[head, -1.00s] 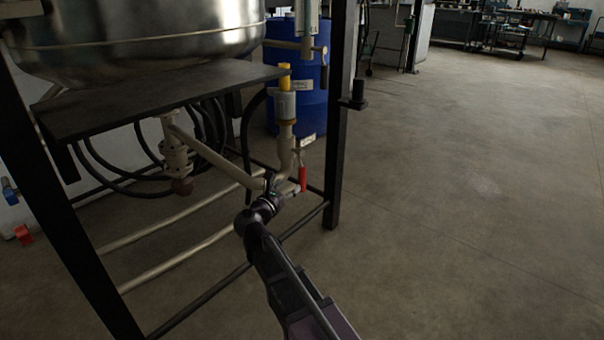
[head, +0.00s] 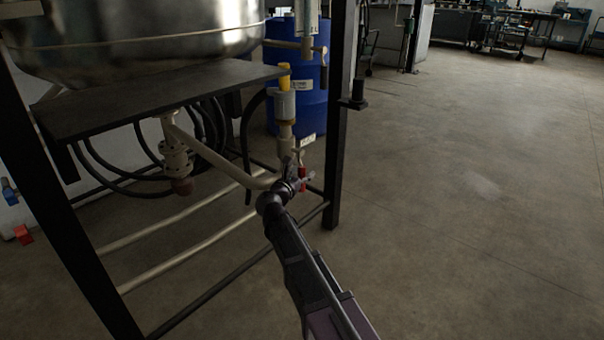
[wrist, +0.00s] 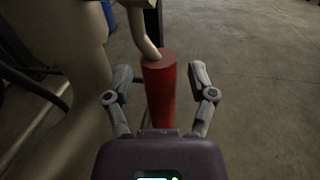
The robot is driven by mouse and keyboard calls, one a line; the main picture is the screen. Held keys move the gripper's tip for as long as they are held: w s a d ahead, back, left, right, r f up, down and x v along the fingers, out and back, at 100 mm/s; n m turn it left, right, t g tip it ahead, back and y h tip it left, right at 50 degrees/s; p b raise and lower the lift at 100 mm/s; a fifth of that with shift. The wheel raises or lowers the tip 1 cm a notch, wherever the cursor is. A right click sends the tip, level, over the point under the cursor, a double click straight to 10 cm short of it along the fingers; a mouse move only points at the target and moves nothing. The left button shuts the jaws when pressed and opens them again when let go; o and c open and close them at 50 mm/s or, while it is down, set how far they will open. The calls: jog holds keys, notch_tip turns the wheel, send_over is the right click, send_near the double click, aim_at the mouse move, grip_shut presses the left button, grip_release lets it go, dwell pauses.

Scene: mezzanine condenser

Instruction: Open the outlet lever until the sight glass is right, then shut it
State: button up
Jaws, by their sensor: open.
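The outlet lever has a red grip that hangs down from a bent pale stem. In the wrist view the red lever grip (wrist: 161,92) stands between the two spread fingers of my gripper (wrist: 162,88), with a gap on each side. In the head view the lever (head: 303,180) is partly hidden behind my gripper (head: 300,178). The sight glass (head: 284,104) seems to be the clear-grey section with yellow above it, on the pipe over the lever. Its level is too small to read.
A steel vessel (head: 140,32) sits above a dark shelf (head: 160,98) in a black frame. A frame post (head: 338,130) stands close right of the lever. A blue drum (head: 308,95) is behind. Pale pipes run to the left.

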grip_shut()
jog(key=shift+d, duration=0.2)
